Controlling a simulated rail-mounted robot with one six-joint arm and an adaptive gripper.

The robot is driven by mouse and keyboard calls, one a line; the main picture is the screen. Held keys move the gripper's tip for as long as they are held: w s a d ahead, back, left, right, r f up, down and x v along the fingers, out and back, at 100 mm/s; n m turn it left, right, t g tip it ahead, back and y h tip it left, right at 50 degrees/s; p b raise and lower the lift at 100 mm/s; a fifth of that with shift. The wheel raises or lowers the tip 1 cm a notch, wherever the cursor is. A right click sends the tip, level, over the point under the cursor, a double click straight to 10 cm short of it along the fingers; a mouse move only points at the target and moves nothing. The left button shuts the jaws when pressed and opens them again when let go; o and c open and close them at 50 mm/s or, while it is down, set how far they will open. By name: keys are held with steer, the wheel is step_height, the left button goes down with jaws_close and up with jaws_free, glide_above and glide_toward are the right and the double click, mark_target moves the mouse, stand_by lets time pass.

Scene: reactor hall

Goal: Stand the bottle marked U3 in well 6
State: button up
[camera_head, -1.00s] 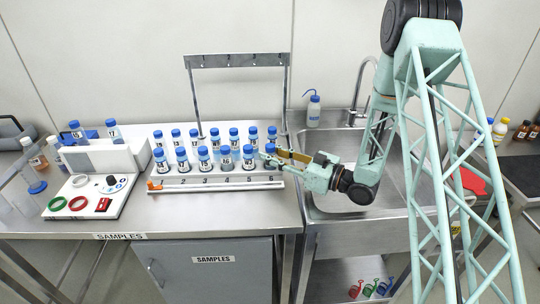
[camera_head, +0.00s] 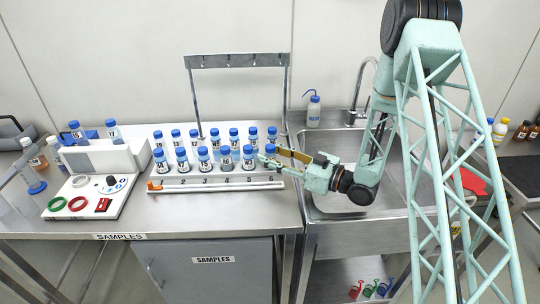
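A white rack (camera_head: 215,184) on the steel bench holds two rows of blue-capped bottles, with numbers along its front edge. A bottle (camera_head: 270,151) stands upright at the number 6 end of the front row. My gripper (camera_head: 268,158) reaches in from the right at this bottle, with its fingers apart on the near and far sides of it. Whether they press on the bottle I cannot tell. The fingers partly hide the bottle and well 6. The bottle labels are too small to read surely, so I cannot pick out U3.
A steel frame (camera_head: 237,60) stands behind the rack. A sink (camera_head: 335,205) and a wash bottle (camera_head: 314,111) are on the right. A white device (camera_head: 95,190) with coloured rings and more bottles are on the left. Bare bench lies in front of the rack.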

steer(key=shift+r, duration=0.15)
steer(key=shift+p+v, duration=0.6)
steer(key=shift+v, duration=5.4)
